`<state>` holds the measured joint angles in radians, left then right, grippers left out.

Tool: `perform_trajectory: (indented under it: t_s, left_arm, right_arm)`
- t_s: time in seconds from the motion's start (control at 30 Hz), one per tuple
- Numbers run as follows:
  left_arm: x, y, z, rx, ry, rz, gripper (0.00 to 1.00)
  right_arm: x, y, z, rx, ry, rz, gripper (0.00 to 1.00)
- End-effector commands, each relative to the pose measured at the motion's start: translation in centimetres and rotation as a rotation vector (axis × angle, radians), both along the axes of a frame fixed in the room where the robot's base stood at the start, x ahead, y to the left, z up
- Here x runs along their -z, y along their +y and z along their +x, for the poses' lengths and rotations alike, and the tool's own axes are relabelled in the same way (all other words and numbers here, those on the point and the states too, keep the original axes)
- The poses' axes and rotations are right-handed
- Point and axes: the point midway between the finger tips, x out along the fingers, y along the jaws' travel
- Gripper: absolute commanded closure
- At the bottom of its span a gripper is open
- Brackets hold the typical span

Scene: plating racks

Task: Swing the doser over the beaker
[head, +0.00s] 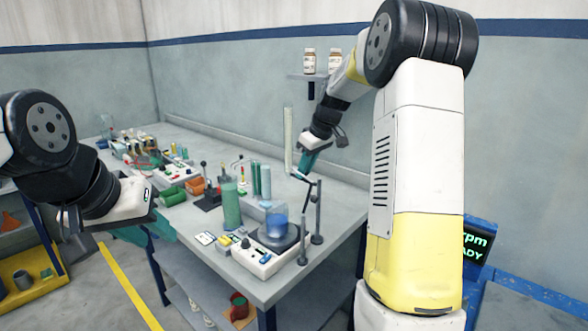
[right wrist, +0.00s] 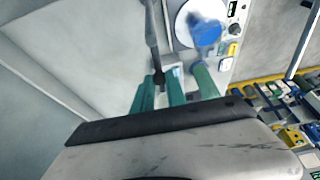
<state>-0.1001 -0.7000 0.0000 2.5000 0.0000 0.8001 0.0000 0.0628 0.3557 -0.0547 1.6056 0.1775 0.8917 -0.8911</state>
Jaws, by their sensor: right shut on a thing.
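The blue beaker (head: 277,222) stands upright on the dark round plate of a white bench device (head: 262,258). It also shows in the right wrist view (right wrist: 205,34). The doser (head: 307,183) is a dark arm on an upright post, behind and right of the beaker and not above it. My right gripper (head: 304,168) is at the doser arm's outer end. In the right wrist view its teal fingers (right wrist: 158,92) are shut around the dark knob of the arm (right wrist: 158,76). My left gripper (head: 150,232) hangs off the bench's left edge, touching nothing visible; its finger gap is unclear.
A green cylinder (head: 231,205) stands left of the beaker, with thinner tubes behind it. A short grey post (head: 302,245) stands at the bench's front right. A tall pale tube (head: 288,140) rises beside my right gripper. Racks and small items crowd the bench's far left.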

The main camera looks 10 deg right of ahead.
Motion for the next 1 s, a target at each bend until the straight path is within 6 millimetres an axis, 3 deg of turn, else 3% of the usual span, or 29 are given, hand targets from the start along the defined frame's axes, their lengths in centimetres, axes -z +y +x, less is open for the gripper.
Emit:
perform_trajectory:
  t_s: [0.37,1.0]
  left_arm:
    - [0.0,0.0,0.0,0.0,0.0,0.0,0.64]
    - [0.0,0.0,0.0,0.0,0.0,0.0,0.64]
  right_arm:
    - [0.0,0.4,-0.4,-0.116,0.0,0.0,1.0]
    - [0.0,2.1,-3.0,-0.688,-0.002,0.0,1.0]
